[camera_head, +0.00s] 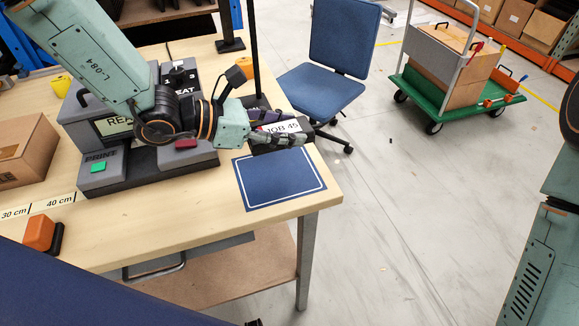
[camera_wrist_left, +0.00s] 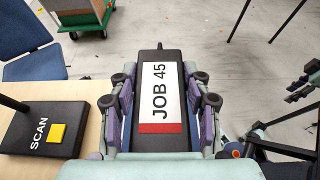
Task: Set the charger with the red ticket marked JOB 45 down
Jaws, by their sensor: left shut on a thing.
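The charger (camera_head: 283,128) is a black brick with a white ticket marked JOB 45. In the left wrist view the charger (camera_wrist_left: 160,95) shows a red strip at the ticket's near end and a short cable stub at its far end. My left gripper (camera_head: 285,142) is shut on it, with a finger along each long side. In the head view they appear over the back part of the blue mat (camera_head: 280,180) with a white border. Whether the charger touches anything below is hidden. What looks like my right gripper (camera_wrist_left: 302,85) shows partly at the wrist view's right edge.
A grey test station (camera_head: 150,165) with green and red buttons stands left of the mat. A black SCAN base (camera_wrist_left: 45,130) with a pole is close by. A cardboard box (camera_head: 25,150) sits at the left. A blue chair (camera_head: 325,90) stands behind the table's right end.

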